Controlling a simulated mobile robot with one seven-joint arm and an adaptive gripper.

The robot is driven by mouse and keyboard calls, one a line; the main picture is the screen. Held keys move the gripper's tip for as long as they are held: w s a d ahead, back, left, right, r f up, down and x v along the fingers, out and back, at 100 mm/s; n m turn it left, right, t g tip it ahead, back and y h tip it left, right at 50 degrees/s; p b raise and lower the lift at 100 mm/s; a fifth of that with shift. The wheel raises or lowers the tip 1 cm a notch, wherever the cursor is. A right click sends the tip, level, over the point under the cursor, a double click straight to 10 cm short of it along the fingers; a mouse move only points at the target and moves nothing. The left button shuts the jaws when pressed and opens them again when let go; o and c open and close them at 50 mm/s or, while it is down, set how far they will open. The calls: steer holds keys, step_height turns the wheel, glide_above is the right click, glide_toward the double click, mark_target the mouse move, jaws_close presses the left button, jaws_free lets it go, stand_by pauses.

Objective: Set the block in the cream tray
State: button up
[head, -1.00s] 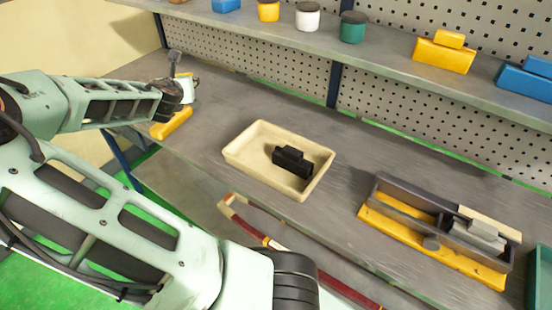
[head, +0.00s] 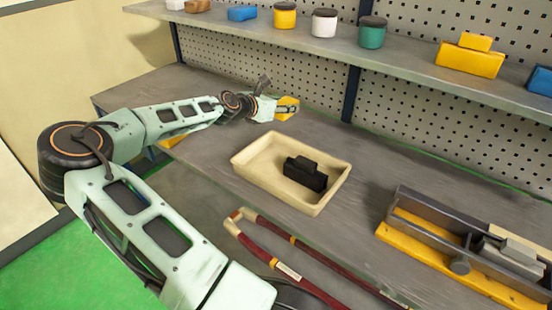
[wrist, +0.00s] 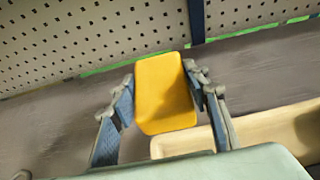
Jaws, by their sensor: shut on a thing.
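A yellow block (head: 288,103) is in my gripper (head: 280,108), beyond the tray's far left side in the head view. In the wrist view the block (wrist: 166,95) sits between the two blue-grey fingers of my gripper (wrist: 162,84), which are shut on its sides. The cream tray (head: 247,177) lies on the grey bench, nearer the front than the gripper. Part of its rim shows below and right of the block in the wrist view (wrist: 178,144). A black stepped block (head: 306,174) stands inside the tray, right of its middle.
A grey fixture on a yellow base (head: 422,238) stands right of the tray. A dark red frame-like thing (head: 262,224) lies in front. The shelf (head: 405,59) above holds jars and blocks. Another yellow thing (head: 172,141) is partly hidden behind my arm.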

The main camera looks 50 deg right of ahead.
steer(key=s+a+f, duration=0.1)
steer(key=a+f, duration=0.2)
steer(key=a, duration=0.3)
glide_above(266, 162)
steer(key=f, duration=0.4)
steer(key=shift+w+d+f, duration=0.1)
steer(key=shift+d+f, duration=0.3)
steer(key=shift+a+f, duration=0.2)
steer(key=shift+f, duration=0.8)
steer(key=shift+a+f, duration=0.2)
steer(key=shift+f, duration=0.75)
steer(key=shift+f, duration=0.1)
steer(key=o, duration=1)
steer(key=shift+f, duration=0.1)
steer(key=shift+o, duration=0.7)
steer(key=shift+a+r, duration=0.3)
steer(key=v, duration=1.1)
steer(key=shift+a, duration=0.15)
